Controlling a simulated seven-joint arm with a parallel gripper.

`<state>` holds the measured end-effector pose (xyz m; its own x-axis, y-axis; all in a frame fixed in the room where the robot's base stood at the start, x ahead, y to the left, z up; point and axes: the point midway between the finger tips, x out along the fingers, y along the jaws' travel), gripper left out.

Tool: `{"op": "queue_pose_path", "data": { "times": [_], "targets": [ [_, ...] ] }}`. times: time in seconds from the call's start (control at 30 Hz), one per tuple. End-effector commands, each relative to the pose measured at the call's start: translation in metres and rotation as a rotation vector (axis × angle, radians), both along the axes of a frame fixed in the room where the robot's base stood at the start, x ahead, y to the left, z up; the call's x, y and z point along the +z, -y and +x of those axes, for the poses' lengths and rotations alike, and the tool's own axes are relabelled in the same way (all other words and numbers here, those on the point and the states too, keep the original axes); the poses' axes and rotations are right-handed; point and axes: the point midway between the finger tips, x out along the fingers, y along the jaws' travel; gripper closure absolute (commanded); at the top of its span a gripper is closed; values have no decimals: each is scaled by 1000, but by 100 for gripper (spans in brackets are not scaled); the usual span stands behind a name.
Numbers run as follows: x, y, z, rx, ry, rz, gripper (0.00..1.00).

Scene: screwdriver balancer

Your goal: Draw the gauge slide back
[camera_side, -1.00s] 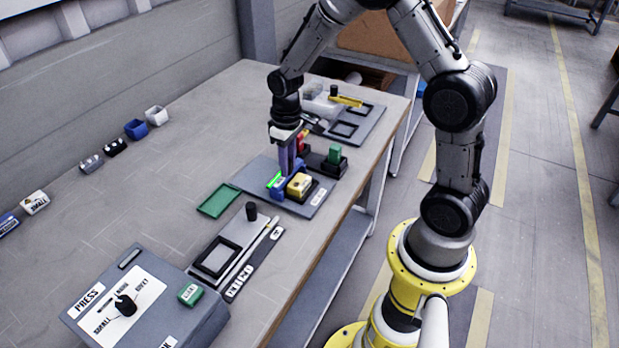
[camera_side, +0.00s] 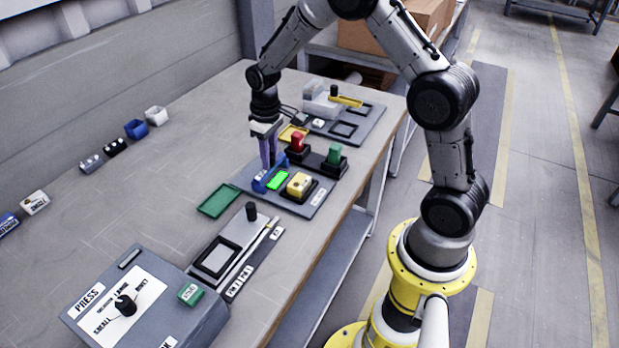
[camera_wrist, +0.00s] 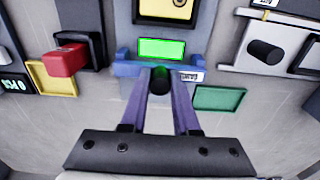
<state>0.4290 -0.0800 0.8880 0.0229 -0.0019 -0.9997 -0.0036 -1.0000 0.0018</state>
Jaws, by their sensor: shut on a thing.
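The gauge slide is a blue bridge-like piece (camera_side: 262,184) on the grey plate (camera_side: 310,208) at mid-table. In the wrist view it is a blue bar (camera_wrist: 127,68) with a raised end on each side and a dark round knob (camera_wrist: 160,80) at its middle. My gripper (camera_side: 268,164) points down at it, its purple fingers shut on the knob; the wrist view shows the fingertips (camera_wrist: 160,92) on either side of the knob. A lit green pad (camera_side: 278,181) lies uncovered beside the slide, on the side towards my base.
A yellow block (camera_side: 299,184) in a black holder sits on the same plate. A green tray (camera_side: 219,200) lies to the left. A yellow frame (camera_side: 293,135) lies beyond.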

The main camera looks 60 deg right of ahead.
Motion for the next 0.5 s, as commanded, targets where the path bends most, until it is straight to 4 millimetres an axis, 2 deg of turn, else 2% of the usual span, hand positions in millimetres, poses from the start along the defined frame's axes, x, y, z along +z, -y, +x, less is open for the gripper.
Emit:
{"op": "queue_pose_path", "data": {
  "times": [0.03,0.5],
  "targets": [
    [-14,2,-9,3,-41,1,100],
    [-15,2,17,5,-41,0,100]
  ]
}}
